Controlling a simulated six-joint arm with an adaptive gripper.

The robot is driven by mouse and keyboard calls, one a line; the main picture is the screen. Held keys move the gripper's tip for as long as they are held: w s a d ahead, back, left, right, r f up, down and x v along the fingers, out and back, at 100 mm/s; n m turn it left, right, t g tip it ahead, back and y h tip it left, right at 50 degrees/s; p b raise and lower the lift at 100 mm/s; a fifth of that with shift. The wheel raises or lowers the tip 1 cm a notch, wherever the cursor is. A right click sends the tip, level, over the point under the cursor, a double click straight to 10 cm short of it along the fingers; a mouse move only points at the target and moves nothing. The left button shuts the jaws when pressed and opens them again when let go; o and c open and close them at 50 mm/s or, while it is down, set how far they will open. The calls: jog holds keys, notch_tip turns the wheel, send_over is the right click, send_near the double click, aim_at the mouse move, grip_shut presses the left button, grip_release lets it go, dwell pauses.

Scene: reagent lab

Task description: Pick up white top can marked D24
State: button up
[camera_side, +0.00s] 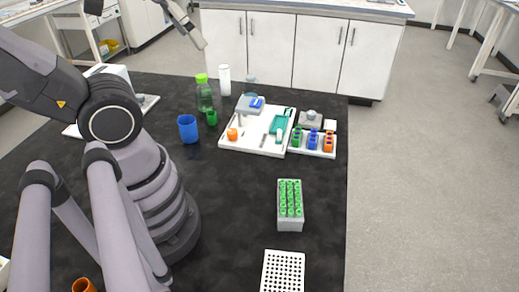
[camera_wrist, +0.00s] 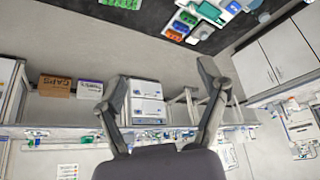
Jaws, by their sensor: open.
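My gripper (camera_wrist: 163,72) is open and empty in the wrist view, its two fingers spread wide and pointing away from the bench toward the far side of the room. A grey part of my arm's end shows at the top left of the side view. A tall white container (camera_side: 224,80) stands upright at the back edge of the black bench, right of a green-capped bottle. It may be the white top can, but no D24 marking is readable. Nothing is between my fingers.
The black bench (camera_side: 232,225) carries a white tray (camera_side: 233,146) with small items, orange, blue and green bottles (camera_side: 313,139), a blue cup (camera_side: 188,129), a green-capped tube rack (camera_side: 290,206) and a white perforated rack (camera_side: 283,272). Bench front-centre is clear.

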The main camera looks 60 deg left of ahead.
jog(key=w+a+n+t+y, duration=0.15)
jog(key=w+a, duration=0.25)
jog(key=w, duration=0.6)
jog(key=w+a+n+t, duration=0.2)
jog(key=w+a, duration=0.2)
jog(key=w, duration=0.7)
jog(key=w+a+f+n+t+y, duration=0.2)
jog(key=w+a+f+n+y, duration=0.25)
jog(key=w+a, duration=0.7)
jog(key=n+g+y, duration=0.3)
jog(key=n+y, duration=0.2)
jog(key=y, duration=0.5)
send_over(224, 71)
jog(key=v, duration=0.3)
notch_tip(224, 71, down, 21)
notch_tip(224, 71, down, 6)
jog(key=x, duration=0.5)
jog(key=shift+f, duration=0.3)
jog(key=shift+c, duration=0.2)
